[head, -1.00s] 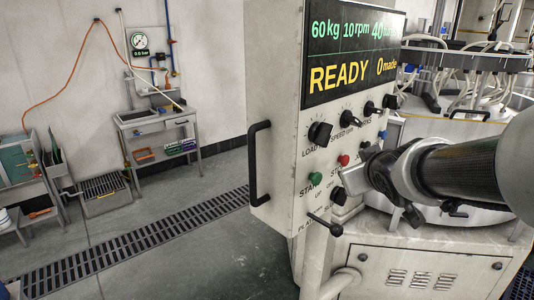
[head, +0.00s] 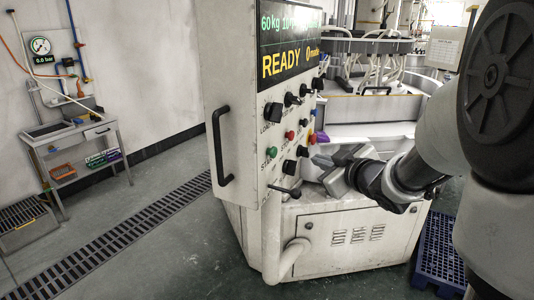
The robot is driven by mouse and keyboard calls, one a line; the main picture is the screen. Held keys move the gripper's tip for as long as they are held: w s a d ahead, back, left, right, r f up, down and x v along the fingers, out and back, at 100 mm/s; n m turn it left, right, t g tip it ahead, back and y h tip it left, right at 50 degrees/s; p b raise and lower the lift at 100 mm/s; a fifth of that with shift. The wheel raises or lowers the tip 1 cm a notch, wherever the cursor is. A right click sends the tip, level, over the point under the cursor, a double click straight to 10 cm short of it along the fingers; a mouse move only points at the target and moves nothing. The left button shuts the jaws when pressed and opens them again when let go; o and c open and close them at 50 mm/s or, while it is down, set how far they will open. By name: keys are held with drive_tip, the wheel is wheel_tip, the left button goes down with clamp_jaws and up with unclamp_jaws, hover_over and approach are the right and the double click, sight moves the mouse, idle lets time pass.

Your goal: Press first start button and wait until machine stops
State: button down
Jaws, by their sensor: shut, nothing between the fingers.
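The machine's control panel (head: 240,120) stands in the middle of the head view, seen at a slant. Its display (head: 287,50) reads READY in yellow, with 60 kg in green and a made count of 0. A green start button (head: 271,153) sits low on the panel's face, and a red button (head: 289,135) is up and right of it. Black knobs (head: 273,112) are above and around them. My gripper (head: 335,172) is shut and empty, just right of the panel's lower part and apart from the green button.
A black handle (head: 218,146) juts from the panel's left side, and a black-knobbed lever (head: 293,191) sticks out below the buttons. A blue pallet (head: 438,250) lies on the floor at right. A side table (head: 75,130) stands by the wall. The floor at left is mostly clear.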

sight(272, 152)
drive_tip(key=shift+s+f, duration=0.2)
drive_tip(key=shift+s, duration=0.15)
drive_tip(key=shift+w, duration=0.15)
drive_tip(key=w+a+b, duration=0.3)
drive_tip(key=w+a, duration=0.1)
drive_tip(key=a, duration=0.3)
drive_tip(key=shift+w+a, duration=0.2)
idle(2.1)
drive_tip(key=shift+w+a+b, duration=0.25)
drive_tip(key=shift+a+b, duration=0.05)
drive_tip(key=shift+a, duration=0.05)
drive_tip(key=shift+w+a, duration=0.2)
drive_tip(key=shift+a, duration=0.25)
idle(0.7)
drive_tip(key=shift+d, duration=0.15)
drive_tip(key=shift+s+d, duration=0.45)
drive_tip(key=shift+d, duration=0.2)
